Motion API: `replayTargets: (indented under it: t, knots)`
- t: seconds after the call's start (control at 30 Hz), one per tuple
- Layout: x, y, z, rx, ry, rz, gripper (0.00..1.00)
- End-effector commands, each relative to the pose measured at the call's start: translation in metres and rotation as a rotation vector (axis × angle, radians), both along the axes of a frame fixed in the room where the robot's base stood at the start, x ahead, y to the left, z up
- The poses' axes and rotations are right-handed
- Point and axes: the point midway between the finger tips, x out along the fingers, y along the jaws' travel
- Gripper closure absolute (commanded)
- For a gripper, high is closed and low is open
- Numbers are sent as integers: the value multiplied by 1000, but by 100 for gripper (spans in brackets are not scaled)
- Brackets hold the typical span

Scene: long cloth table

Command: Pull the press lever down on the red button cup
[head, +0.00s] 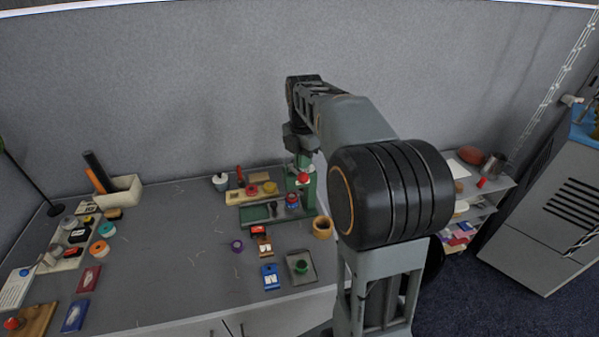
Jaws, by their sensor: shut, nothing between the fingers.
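A green press (308,192) stands at the back right of the table, partly hidden by my arm. A red round part (304,178) shows on its front. A small cup with red and blue on it (292,200) sits low at the press; I cannot tell whether it is the red button cup. The press lever cannot be made out clearly. My gripper (300,150) points down just above the top of the press. It is shut and holds nothing that I can see. Whether it touches the press is unclear.
A wooden tray (235,197) and a green tray (258,214) lie left of the press. The table's middle left (180,240) is mostly clear.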

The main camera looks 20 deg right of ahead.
Motion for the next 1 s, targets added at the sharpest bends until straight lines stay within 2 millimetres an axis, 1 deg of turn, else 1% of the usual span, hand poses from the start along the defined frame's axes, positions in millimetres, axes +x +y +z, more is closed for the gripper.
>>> replayTargets:
  t: [0.47,1.0]
  knots:
    - [0,0,-1,0,0,0,100]
    - [0,0,-20,0,1,0,100]
